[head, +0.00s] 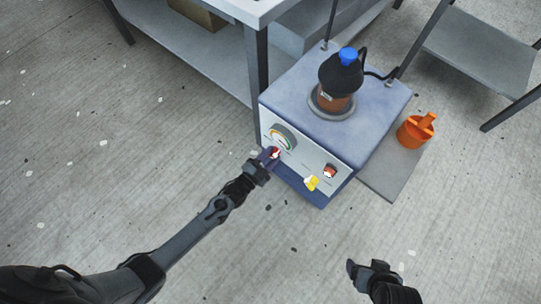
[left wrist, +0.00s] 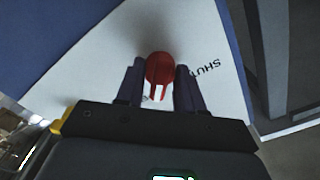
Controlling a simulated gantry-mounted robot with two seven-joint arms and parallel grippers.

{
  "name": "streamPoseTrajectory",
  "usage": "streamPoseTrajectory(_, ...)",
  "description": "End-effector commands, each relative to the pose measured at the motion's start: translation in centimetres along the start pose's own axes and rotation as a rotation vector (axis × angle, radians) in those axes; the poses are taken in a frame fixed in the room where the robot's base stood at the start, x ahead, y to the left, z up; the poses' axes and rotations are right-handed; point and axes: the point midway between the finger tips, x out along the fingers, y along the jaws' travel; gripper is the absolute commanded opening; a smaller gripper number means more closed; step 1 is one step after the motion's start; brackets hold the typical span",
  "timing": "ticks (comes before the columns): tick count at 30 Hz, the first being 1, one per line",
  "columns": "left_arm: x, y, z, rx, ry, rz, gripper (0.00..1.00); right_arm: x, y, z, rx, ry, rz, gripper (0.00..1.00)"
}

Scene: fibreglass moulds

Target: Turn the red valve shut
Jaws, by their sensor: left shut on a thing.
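The red valve (head: 275,153) is on the left part of the white front panel of a blue box-shaped unit, below a round gauge. My left gripper (head: 268,158) is at the panel with its fingers on the valve. In the left wrist view the red valve handle (left wrist: 158,72) sits between the two dark fingers (left wrist: 160,85), and the gripper is shut on it. The word SHUT (left wrist: 205,68) is printed upside down on the panel to the right of the handle. My right gripper (head: 365,268) is low in the head view, away from the unit; its finger gap is unclear.
The panel also has the gauge (head: 282,137), a yellow handle (head: 312,183) and a red knob (head: 330,171).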

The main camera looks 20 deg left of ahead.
Motion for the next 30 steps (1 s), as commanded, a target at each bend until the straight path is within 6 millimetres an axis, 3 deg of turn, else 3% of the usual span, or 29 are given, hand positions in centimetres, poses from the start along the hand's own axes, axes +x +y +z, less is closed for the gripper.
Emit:
streamPoseTrajectory(8,0.0,-0.2,-0.2,-0.155,0.000,0.000,0.07,-1.1,0.1,-0.3,-0.001,0.000,0.001,0.80)
streamPoseTrajectory(30,0.1,-0.2,-0.2,-0.850,0.001,-0.001,0.07,-3.7,0.3,-1.1,-0.008,-0.001,0.006,0.80)
